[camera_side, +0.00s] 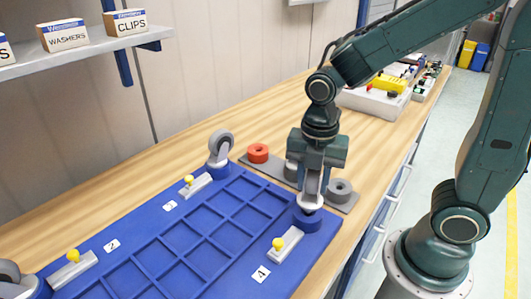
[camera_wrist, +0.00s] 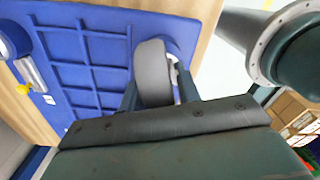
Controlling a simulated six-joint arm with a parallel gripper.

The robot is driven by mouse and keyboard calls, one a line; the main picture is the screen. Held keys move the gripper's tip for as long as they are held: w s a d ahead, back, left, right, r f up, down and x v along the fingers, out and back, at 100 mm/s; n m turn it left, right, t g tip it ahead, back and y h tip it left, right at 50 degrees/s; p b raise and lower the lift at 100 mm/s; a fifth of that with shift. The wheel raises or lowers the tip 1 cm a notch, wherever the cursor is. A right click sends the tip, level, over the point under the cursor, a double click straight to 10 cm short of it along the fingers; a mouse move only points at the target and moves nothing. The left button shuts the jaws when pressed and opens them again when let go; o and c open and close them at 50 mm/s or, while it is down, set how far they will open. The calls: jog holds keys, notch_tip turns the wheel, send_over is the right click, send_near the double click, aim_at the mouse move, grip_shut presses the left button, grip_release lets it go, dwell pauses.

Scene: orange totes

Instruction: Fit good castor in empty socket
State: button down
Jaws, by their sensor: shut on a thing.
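My gripper (camera_side: 311,203) is shut on a grey-wheeled castor, pointing down over the blue corner socket (camera_side: 308,222) beside label 4. In the wrist view the castor's grey wheel (camera_wrist: 152,72) sits between my two fingers (camera_wrist: 158,92), with part of the blue socket (camera_wrist: 172,46) behind it. The castor's lower end is at the socket's top; I cannot tell whether it is inside. A grey latch with a yellow knob (camera_side: 278,243) lies beside this socket. The upturned blue tote base (camera_side: 188,238) carries another upright castor (camera_side: 221,145) at its far corner.
A grey tray (camera_side: 262,166) behind the tote holds a red wheel (camera_side: 258,152) and a grey wheel (camera_side: 341,189); my gripper partly hides its middle. Other yellow-knobbed latches (camera_side: 188,181) lie along the tote. A grey case (camera_side: 377,100) stands farther back on the wooden bench.

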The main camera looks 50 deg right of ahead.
jog(key=shift+f, duration=1.35)
dwell(0.8)
jog(key=c, duration=0.9)
grip_release()
jog(key=shift+r, duration=0.15)
jog(key=shift+r, duration=6.8)
jog(key=s+d+m+t, duration=0.1)
jog(key=s+m+t, duration=0.1)
jog(key=m, duration=0.5)
jog(key=s+d+m+t, duration=0.1)
jog(key=s+m, duration=0.2)
jog(key=m, duration=0.4)
jog(key=s+d+r+m+t, duration=0.1)
jog(key=s+d+m+t, duration=0.1)
jog(key=m, duration=0.6)
jog(key=shift+s+t, duration=0.3)
jog(key=shift+s, duration=0.2)
